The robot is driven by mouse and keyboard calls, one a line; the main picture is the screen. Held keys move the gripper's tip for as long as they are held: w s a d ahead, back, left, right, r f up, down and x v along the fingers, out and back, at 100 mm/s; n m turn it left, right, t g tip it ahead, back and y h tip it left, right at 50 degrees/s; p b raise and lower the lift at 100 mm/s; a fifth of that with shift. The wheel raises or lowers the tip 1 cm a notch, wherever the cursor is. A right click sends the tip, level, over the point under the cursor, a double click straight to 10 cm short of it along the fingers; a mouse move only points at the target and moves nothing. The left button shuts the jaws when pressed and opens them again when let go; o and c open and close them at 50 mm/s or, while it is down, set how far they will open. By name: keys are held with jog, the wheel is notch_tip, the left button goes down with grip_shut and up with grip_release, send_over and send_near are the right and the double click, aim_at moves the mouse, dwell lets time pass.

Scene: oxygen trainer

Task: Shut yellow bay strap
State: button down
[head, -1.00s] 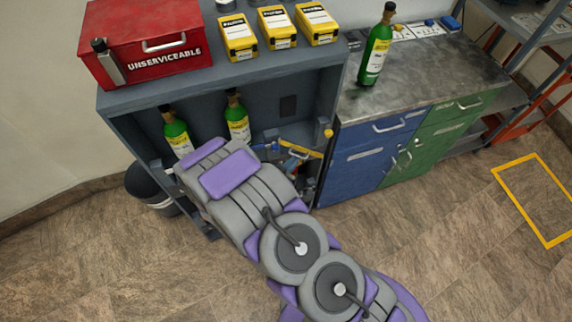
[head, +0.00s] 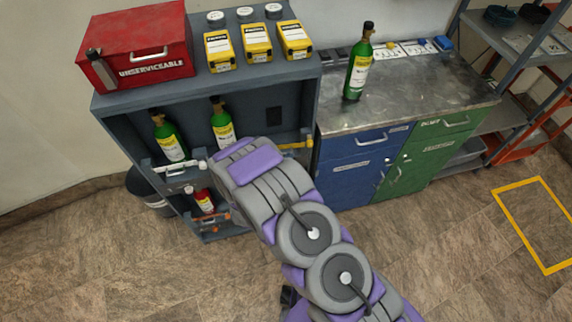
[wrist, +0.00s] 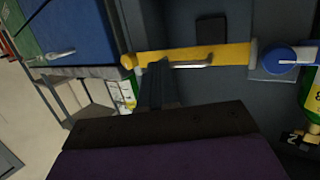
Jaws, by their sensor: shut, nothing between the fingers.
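The yellow strap (head: 297,146) lies nearly level across the right bay of the grey rack in the head view. Its left part is hidden behind my arm. In the wrist view the yellow strap (wrist: 215,56) with a metal handle spans from a grey bracket to a yellow knob (wrist: 128,61). Its end lies against or very near the knob; I cannot tell whether it is latched. My gripper (wrist: 157,84) is shut and empty, its dark tip at the strap's lower edge near the knob end. Contact is unclear. The gripper is hidden in the head view.
Green bottles (head: 222,127) stand in the rack, with a white strap (head: 172,169) at the left bay. A blue strap end (wrist: 287,56) is beside the grey bracket. A blue cabinet (head: 345,177) adjoins the rack. The floor at right is open.

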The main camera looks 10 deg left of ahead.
jog(key=shift+w+a+f, duration=0.1)
jog(key=shift+w+a, duration=0.3)
jog(key=shift+w, duration=0.2)
jog(key=shift+d, duration=0.25)
